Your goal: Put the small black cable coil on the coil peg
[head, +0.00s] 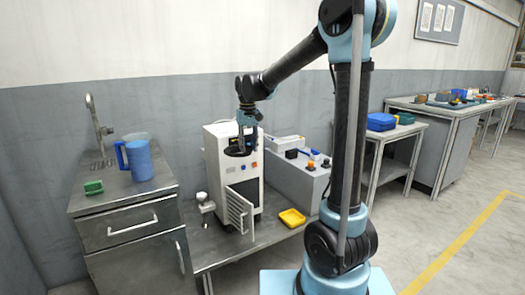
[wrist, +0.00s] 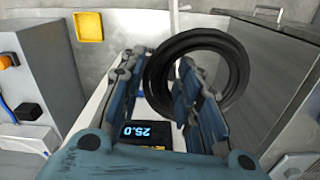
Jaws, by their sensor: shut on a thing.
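The black cable coil (wrist: 232,62) is a round dark ring in the wrist view. My gripper (wrist: 160,66) is shut on one side of the coil's rim, and the rest of the ring sticks out to the right. In the head view my gripper (head: 248,117) points down in front of the white cabinet, with the coil (head: 237,152) as a dark shape beneath it. I cannot make out the coil peg for certain in either view.
The white cabinet (head: 217,165) has an open grille door (head: 240,210); its display (wrist: 150,132) reads 25.0. A yellow tray (head: 292,217) lies on the low table. A grey control box (head: 290,180) stands right. A blue jug (head: 140,160) and green sponge (head: 93,187) are on the sink unit.

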